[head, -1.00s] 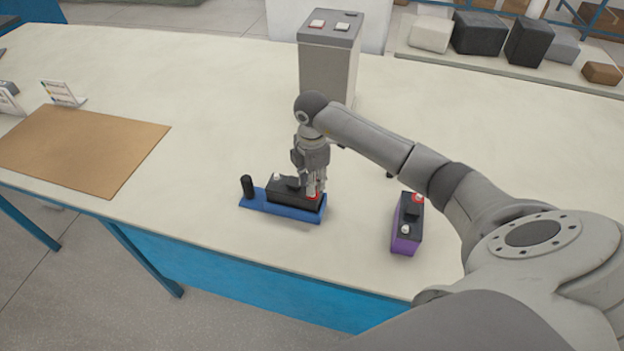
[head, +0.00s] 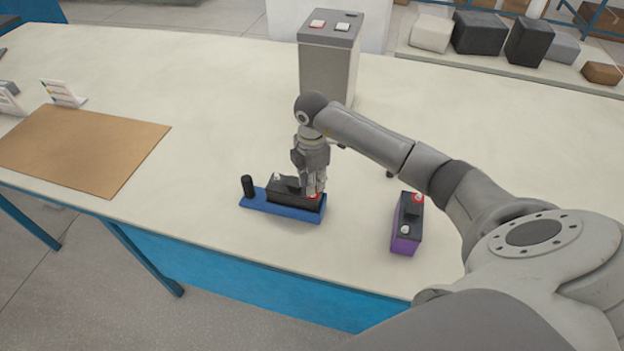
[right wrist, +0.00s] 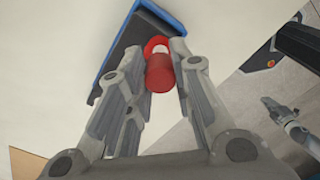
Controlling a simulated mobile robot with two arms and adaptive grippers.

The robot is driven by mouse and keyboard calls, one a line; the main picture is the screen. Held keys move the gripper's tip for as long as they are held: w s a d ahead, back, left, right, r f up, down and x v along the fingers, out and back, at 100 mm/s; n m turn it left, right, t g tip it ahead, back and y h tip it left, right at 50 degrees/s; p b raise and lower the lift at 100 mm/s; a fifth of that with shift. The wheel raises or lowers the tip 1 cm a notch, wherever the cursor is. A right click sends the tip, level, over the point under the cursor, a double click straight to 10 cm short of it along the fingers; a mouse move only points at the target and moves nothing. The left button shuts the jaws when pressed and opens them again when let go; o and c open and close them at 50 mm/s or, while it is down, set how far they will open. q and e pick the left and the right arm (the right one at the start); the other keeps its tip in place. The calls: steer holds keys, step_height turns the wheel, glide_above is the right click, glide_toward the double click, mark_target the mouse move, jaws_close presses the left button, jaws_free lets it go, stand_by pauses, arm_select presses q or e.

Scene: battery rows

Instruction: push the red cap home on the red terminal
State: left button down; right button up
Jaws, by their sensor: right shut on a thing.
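The black battery (head: 287,188) lies in a blue tray (head: 285,213), with a pale post (head: 277,177) at its left end. My right gripper (head: 317,194) is over the battery's right end. In the right wrist view this gripper (right wrist: 167,62) is shut on the red cap (right wrist: 161,74), a short red cylinder. Just past the cap, the red terminal (right wrist: 154,43) shows as a red ring around a pale post. I cannot tell whether cap and post touch. A small grey gripper, probably my left (right wrist: 270,104), shows at the right; its jaws are unclear.
A black peg (head: 247,186) stands at the tray's left end. A purple and black battery (head: 406,226) stands to the right. A grey box with buttons (head: 327,65) stands behind. A brown mat (head: 80,148) lies at left. The table between is clear.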

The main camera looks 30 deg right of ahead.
steer(key=shift+f+b, duration=0.9)
steer(key=shift+f, duration=0.6)
stand_by(1.3)
steer(key=o, duration=1.2)
steer(key=shift+o, duration=0.2)
steer(key=shift+r, duration=0.1)
steer(key=shift+r+p, duration=2.8)
steer(key=shift+r, duration=0.65)
